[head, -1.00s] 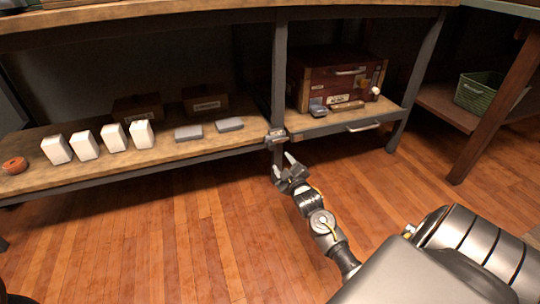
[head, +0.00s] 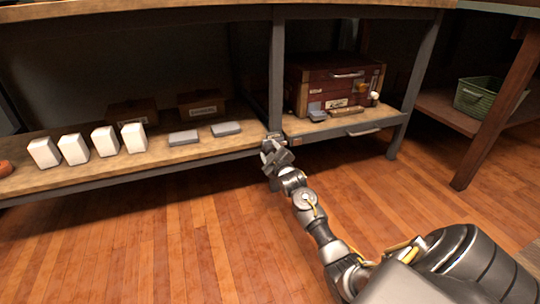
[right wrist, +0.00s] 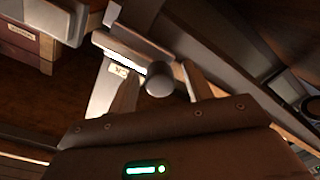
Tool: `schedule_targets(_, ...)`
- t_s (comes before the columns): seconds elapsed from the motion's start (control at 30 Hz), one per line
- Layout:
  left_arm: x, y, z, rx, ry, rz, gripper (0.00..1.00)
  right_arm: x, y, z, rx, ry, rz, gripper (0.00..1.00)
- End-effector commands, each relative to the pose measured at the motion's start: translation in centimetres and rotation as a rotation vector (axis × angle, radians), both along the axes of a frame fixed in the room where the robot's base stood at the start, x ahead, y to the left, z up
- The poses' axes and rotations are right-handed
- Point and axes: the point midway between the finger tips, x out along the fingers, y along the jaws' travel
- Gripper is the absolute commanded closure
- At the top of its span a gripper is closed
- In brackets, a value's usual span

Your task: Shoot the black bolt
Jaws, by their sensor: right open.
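A small bolt fixture (head: 272,136) sits at the front edge of the lower shelf, by the middle post. The gripper partly covers it in the head view. My left gripper is not in view.
The lower shelf (head: 180,157) holds several white blocks (head: 104,141) and two grey slabs (head: 226,128). Right of the post (head: 277,80) stands a reddish-brown chest (head: 335,86) above a bar handle (head: 362,132). A green basket (head: 476,96) is far right. The floor in front is clear.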

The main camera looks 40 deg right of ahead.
Motion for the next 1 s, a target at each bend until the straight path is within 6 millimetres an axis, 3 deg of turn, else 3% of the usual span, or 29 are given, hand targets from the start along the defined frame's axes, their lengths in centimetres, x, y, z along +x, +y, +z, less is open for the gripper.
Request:
schedule_targets(0.2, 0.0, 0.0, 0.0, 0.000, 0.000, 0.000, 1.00, 0.0, 0.0, 0.1, 0.000, 0.000, 0.000, 0.50)
schedule_targets(0.6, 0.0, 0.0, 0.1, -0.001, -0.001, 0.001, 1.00, 0.0, 0.0, 0.0, 0.000, 0.000, 0.000, 1.00)
schedule_targets(0.83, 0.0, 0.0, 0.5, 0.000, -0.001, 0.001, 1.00, -0.2, -0.6, 0.1, -0.002, 0.002, 0.000, 1.00)
schedule_targets(1.0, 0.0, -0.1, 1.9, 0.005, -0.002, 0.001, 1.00, -1.1, -3.3, 0.3, -0.006, 0.005, -0.004, 1.00)
